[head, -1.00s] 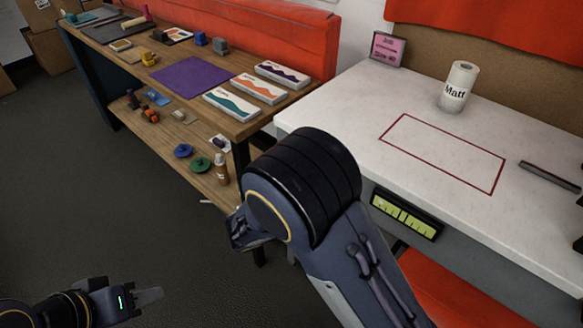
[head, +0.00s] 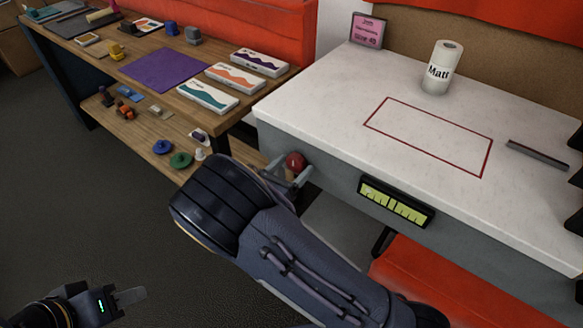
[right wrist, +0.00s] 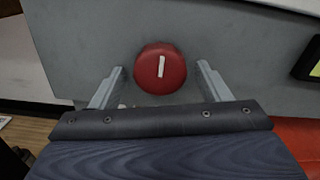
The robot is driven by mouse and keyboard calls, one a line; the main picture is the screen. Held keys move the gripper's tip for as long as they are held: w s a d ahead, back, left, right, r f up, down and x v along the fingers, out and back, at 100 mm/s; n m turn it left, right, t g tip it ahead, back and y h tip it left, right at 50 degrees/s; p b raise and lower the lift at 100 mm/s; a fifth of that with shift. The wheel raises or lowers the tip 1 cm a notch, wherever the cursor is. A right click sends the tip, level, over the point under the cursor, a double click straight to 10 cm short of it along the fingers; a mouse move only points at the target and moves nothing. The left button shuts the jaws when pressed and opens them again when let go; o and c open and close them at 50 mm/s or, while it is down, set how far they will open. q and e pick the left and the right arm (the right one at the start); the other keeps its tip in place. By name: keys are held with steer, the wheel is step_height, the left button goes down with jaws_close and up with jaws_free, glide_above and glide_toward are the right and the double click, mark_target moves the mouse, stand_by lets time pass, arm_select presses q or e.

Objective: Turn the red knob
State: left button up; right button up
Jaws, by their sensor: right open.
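The red knob (head: 295,162) sits on the grey front face of the white-topped table. In the right wrist view the red knob (right wrist: 161,69) is round, with a white mark that stands nearly upright, tilted slightly right. My right gripper (head: 292,174) is open at the knob; in the right wrist view its two fingers (right wrist: 160,82) stand on either side of the knob, with gaps between. My left gripper (head: 130,296) is low at the left over the floor, away from the knob; its jaw state is unclear.
A green-lit display panel (head: 396,202) is on the table front, right of the knob. The white tabletop (head: 330,95) bears a roll marked "Matt" (head: 439,68), a pink sign (head: 367,31) and a dark bar (head: 538,155). A wooden shelf table (head: 245,105) stands at the left.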

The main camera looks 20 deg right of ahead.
steer(key=c, duration=1)
